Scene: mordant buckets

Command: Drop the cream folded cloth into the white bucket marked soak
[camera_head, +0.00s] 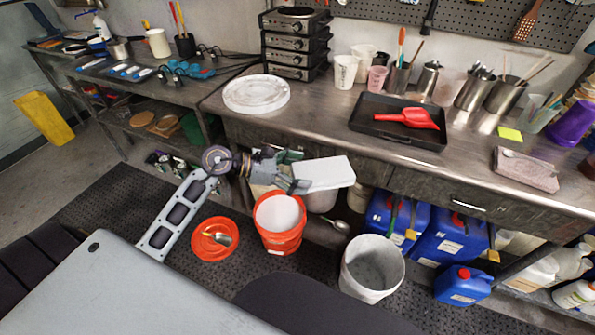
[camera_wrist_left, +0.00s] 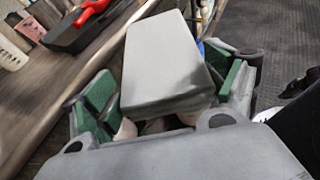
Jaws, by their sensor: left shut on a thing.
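The cream folded cloth (camera_head: 326,171) is a pale flat block in the head view, held out level with the counter's front edge. It also fills the middle of the left wrist view (camera_wrist_left: 165,60). My left gripper (camera_head: 298,183) is shut on its near end; its green finger pads (camera_wrist_left: 165,100) show on either side in the wrist view. The white bucket (camera_head: 352,285) stands on the floor mat, lower right of the cloth, open at the top. I cannot read any marking on it. My right gripper is out of view.
An orange bucket (camera_head: 281,243) with pale contents stands below the left gripper. An orange bowl (camera_head: 204,250) with a scoop lies left of it. Blue canisters (camera_head: 437,240) stand right of the white bucket. The metal counter (camera_head: 330,120) runs behind, holding a black tray (camera_head: 369,128) and cups.

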